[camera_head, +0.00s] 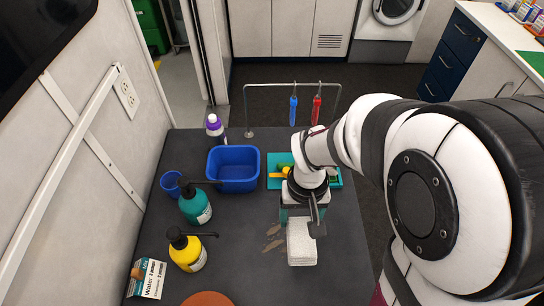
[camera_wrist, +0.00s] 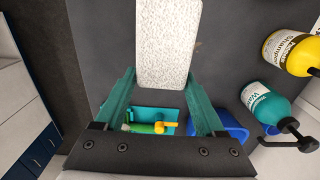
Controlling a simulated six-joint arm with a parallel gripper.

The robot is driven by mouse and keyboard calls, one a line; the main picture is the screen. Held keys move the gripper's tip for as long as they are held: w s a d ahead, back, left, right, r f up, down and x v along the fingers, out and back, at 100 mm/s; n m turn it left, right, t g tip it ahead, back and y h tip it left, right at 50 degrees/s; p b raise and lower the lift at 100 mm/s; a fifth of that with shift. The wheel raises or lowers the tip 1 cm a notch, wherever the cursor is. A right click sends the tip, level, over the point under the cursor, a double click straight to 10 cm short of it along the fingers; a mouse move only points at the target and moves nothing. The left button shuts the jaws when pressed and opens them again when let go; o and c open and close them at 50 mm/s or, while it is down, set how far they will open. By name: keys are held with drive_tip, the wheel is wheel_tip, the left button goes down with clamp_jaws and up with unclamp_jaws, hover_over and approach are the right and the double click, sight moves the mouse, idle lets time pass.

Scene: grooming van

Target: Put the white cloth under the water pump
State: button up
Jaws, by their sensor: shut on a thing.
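The white cloth (camera_head: 301,250) is a thick folded rectangle over the right half of the dark table. My gripper (camera_head: 301,217) is shut on its near end in the wrist view, where the cloth (camera_wrist: 167,45) extends out past the teal fingers (camera_wrist: 159,78). I cannot tell how far it is above the table. The teal pump bottle (camera_head: 196,206), with a black pump head, stands upright at the left; its label in the wrist view (camera_wrist: 264,105) seems to begin "Wat". The yellow pump bottle (camera_head: 188,254), labelled like "Shampoo" in the wrist view (camera_wrist: 290,52), stands nearer.
A blue bin (camera_head: 233,182), blue cup (camera_head: 171,184) and purple-capped bottle (camera_head: 215,128) stand at the back left. A teal tray (camera_head: 275,183) with yellow and green items lies behind my gripper. Brown smudges (camera_head: 273,240) mark the table.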

drive_tip(key=w+d+r, duration=0.2)
drive_tip(key=w+r, duration=0.2)
drive_tip(key=r, duration=0.4)
drive_tip(key=w+d+r, duration=0.2)
drive_tip(key=w+r, duration=0.1)
drive_tip(key=r, duration=0.6)
wheel_tip(320, 180, down, 15)
drive_tip(key=s+a+m, duration=0.1)
drive_tip(key=a+m, duration=0.1)
drive_tip(key=m, duration=1.6)
drive_tip(key=a+f, duration=0.2)
drive_tip(key=a, duration=0.1)
drive_tip(key=w+a+f, duration=0.1)
drive_tip(key=a+f, duration=0.2)
drive_tip(key=a, duration=0.1)
drive_tip(key=w+a+f, duration=0.1)
drive_tip(key=a+f, duration=0.1)
drive_tip(key=a, duration=0.1)
drive_tip(key=shift+w+a+f, duration=0.1)
drive_tip(key=shift+a+f, duration=0.15)
drive_tip(key=shift+a, duration=0.05)
drive_tip(key=shift+f, duration=1.95)
